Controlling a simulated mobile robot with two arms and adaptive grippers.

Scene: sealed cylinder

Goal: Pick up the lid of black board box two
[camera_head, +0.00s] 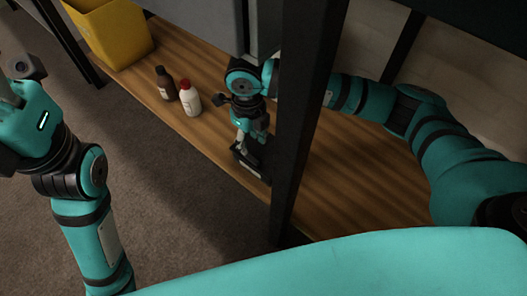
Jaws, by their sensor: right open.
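A small black box (252,172) with a pale label sits on the wooden shelf, close to its front edge and just left of the dark post. My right gripper (246,152) points down at the top of this box. It is open, and its fingertips are small and dark against the box, so I cannot tell whether they touch the lid. The lid cannot be told apart from the box body. My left gripper (8,95) is at the left edge, partly cut off, away from the shelf; its fingers do not show clearly.
A dark upright post (305,110) stands in front of my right forearm. A dark brown bottle (166,84) and a white bottle with a red cap (190,99) stand left of the box. A yellow bin (112,35) is farther left. The wooden shelf (350,185) is bare right of the post.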

